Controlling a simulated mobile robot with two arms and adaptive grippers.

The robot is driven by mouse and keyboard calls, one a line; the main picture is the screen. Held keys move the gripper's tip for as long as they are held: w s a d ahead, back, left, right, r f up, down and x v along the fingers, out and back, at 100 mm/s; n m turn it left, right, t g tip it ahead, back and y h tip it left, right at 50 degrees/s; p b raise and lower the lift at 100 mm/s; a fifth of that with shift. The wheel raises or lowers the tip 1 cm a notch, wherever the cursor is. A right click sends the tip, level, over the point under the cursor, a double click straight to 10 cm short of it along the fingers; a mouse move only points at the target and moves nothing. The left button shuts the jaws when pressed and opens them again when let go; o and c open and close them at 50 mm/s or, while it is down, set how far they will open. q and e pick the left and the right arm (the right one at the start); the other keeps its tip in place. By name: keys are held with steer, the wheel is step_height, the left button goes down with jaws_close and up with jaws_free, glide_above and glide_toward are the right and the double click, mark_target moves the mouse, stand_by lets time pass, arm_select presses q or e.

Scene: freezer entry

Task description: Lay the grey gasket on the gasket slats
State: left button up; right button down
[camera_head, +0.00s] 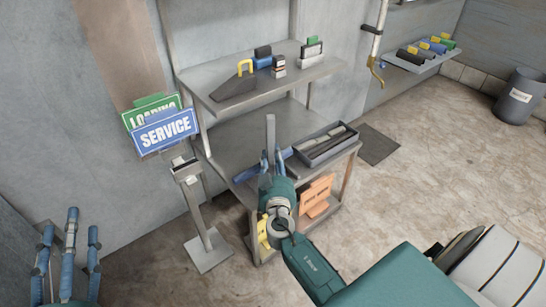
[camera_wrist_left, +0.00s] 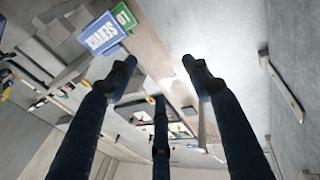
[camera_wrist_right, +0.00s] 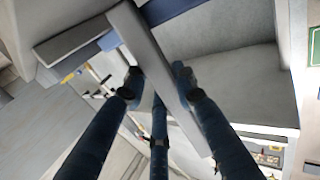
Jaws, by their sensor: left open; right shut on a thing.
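The grey gasket (camera_head: 270,132) is a long, straight grey strip. My right gripper (camera_head: 271,163) is shut on it and holds it over the middle shelf of the rack. In the right wrist view the gasket (camera_wrist_right: 150,52) runs slantwise between the fingertips (camera_wrist_right: 159,80). My left gripper (camera_head: 70,232) is open and empty at the lower left, away from the rack; its spread fingers (camera_wrist_left: 160,72) also show in the left wrist view. I cannot tell for sure which part is the gasket slats. A grey tray (camera_head: 310,160) with dark strips stands on the middle shelf.
A blue strip (camera_head: 245,174) lies along the middle shelf (camera_head: 232,140). The upper shelf (camera_head: 212,108) holds tools and small blocks. A blue SERVICE sign (camera_head: 165,132) and a grey stand (camera_head: 208,250) are at the left. A wall shelf (camera_head: 400,62) carries coloured rolls.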

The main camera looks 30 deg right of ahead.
steer(key=c, duration=1.4)
jaws_free()
arm_select(q)
steer(key=shift+r, duration=0.5)
